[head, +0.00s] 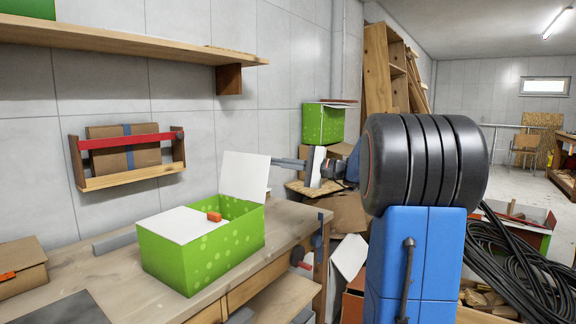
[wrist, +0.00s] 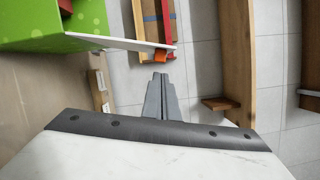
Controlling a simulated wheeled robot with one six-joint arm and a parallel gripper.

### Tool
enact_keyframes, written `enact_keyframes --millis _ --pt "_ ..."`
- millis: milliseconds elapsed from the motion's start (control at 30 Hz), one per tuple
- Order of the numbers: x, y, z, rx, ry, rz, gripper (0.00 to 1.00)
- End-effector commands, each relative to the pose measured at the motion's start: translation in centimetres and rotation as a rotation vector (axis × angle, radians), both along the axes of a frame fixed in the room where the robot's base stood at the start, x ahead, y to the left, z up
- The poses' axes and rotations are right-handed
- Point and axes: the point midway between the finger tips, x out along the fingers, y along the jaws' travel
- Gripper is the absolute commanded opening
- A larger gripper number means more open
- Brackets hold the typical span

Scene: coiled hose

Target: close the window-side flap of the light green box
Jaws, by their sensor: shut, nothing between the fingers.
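The light green box (head: 204,250), with pale dots, stands on the workbench. One white flap (head: 183,225) lies flat over its left part. The other white flap (head: 245,175), on the right side, stands up, and the box is open beside it. A small orange piece (head: 214,216) sits at the lying flap's edge. My gripper (head: 274,161) is shut and empty, just right of the upright flap near its upper part. In the wrist view my shut fingers (wrist: 160,76) appear apart from the upright flap (wrist: 120,42); the box (wrist: 45,22) is at upper left.
A wooden shelf (head: 120,38) and a red-railed wall rack (head: 128,140) are on the wall. A cardboard box (head: 22,268) lies at the bench's left end. Another green box (head: 322,124) stands behind my arm. Clutter and coiled hose (head: 520,270) lie at right.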

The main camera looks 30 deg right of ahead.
Motion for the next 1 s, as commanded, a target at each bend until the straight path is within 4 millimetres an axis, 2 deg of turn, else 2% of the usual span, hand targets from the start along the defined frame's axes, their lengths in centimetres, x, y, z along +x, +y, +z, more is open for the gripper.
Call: enact_keyframes --millis 200,667,1000 --pt "-0.4 1.0 0.3 0.0 0.0 0.0 0.0" --pt "-0.5 1.1 0.4 -0.008 -0.004 0.0 0.0" --pt "-1.4 2.9 1.5 -0.148 -0.068 0.001 0.0"
